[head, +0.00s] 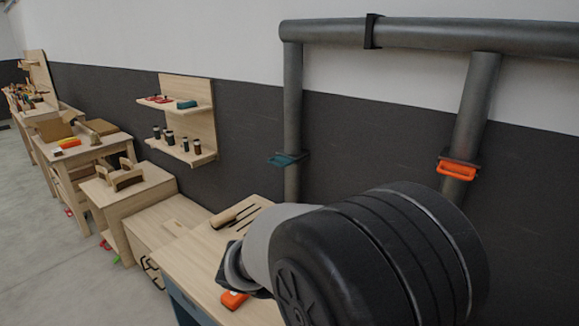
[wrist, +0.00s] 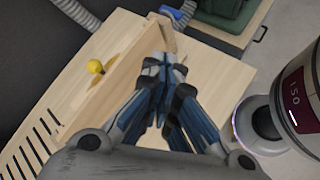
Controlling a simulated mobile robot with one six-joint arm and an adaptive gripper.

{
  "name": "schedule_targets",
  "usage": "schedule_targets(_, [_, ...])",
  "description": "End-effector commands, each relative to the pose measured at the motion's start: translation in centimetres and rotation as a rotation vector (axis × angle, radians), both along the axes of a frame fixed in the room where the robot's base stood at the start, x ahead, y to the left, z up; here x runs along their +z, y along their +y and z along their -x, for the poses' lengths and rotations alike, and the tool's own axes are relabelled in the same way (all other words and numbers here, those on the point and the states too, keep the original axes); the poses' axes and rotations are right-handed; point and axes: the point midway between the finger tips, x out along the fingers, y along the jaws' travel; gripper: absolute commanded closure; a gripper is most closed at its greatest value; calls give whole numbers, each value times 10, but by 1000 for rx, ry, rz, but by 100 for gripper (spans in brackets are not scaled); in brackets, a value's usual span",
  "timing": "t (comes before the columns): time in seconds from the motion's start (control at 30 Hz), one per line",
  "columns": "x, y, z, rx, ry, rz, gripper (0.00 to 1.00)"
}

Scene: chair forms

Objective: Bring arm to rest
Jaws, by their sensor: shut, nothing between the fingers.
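My gripper (wrist: 164,65) shows in the wrist view with its blue and black fingers together at the tips and nothing between them. It is over a light wood bench top (wrist: 210,70), close to a raised wooden board (wrist: 110,88); I cannot tell whether it touches anything. In the head view my own arm, with a large black joint, fills the lower right. It covers part of the wood bench (head: 190,258), and my gripper cannot be made out there.
A yellow knob (wrist: 95,66) and a grey hose (wrist: 78,12) are near the board. Dark pipes (head: 292,110) with an orange clamp (head: 457,170) run along the wall. An orange item (head: 234,299) lies on the bench. A wall shelf (head: 200,158) and workbenches stand left; grey floor (head: 40,240) is open.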

Motion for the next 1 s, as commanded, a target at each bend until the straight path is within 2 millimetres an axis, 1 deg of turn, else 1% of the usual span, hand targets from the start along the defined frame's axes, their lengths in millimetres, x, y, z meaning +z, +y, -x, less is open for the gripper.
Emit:
schedule_targets(0.03, [13, -14, 16, -73, -39, -77, 100])
schedule_targets(0.1, [23, -27, 38, -170, -88, -184, 100])
schedule_targets(0.17, [31, -35, 58, -251, -134, -275, 100])
schedule_targets(0.2, [36, -39, 71, -305, -167, -333, 100])
schedule_targets(0.33, [48, -46, 111, -473, -288, -529, 100])
schedule_targets(0.5, [59, -43, 155, -678, -467, -777, 100])
schedule_targets(0.6, [64, -36, 173, -776, -575, -910, 100])
schedule_targets(0.7, [67, -30, 185, -852, -663, -1015, 100])
schedule_targets(0.83, [70, -24, 192, -907, -736, -1100, 100])
schedule_targets(1.0, [71, -22, 194, -930, -766, -1134, 100])
